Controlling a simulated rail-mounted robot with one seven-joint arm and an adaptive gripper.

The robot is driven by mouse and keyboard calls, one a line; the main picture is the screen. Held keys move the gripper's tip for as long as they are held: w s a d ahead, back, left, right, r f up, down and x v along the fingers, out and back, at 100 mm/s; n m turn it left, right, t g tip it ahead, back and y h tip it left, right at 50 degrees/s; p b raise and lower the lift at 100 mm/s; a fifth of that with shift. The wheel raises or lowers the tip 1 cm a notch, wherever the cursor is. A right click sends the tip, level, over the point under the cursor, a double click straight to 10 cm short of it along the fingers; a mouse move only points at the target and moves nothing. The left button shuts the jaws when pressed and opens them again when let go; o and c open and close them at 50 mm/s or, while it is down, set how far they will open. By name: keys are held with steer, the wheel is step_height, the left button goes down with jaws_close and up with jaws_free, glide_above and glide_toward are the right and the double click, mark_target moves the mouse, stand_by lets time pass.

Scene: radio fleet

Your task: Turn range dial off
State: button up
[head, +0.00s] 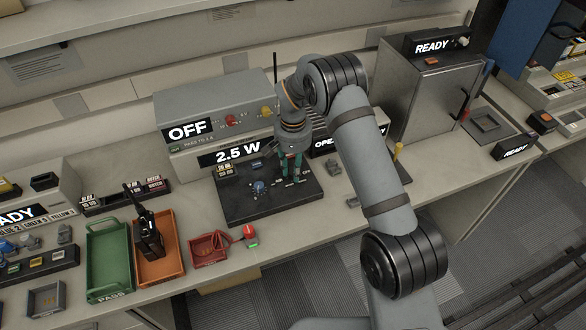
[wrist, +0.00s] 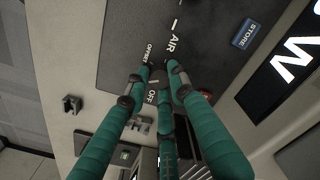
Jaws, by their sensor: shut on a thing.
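My gripper (head: 291,174) has green fingers and reaches down onto the dark panel (head: 236,208) in front of the grey tester (head: 180,104). In the wrist view the fingertips (wrist: 158,84) come together beside the printed words OFF, AIR and OFFSET. They are closed around a small dial, which the fingers hide, so its pointer direction cannot be told. The tester's upper display (head: 188,130) reads OFF. Its lower display (head: 237,152) reads 2.5 W.
A blue knob (head: 260,188) is on the panel left of my gripper. A green tray (head: 109,258), an orange tray (head: 160,259) with a black radio (head: 149,236), and a red tray (head: 208,248) stand to the left. A grey cabinet (head: 425,95) stands at right.

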jaws_close()
steer(key=shift+n, duration=0.3)
steer(key=n+b, duration=0.2)
steer(key=n, duration=0.3)
steer(key=shift+f, duration=0.1)
steer(key=n, duration=0.6)
steer(key=shift+n, duration=0.4)
steer(key=o, duration=0.6)
jaws_free()
steer(key=shift+c, duration=0.2)
steer(key=shift+o, duration=0.4)
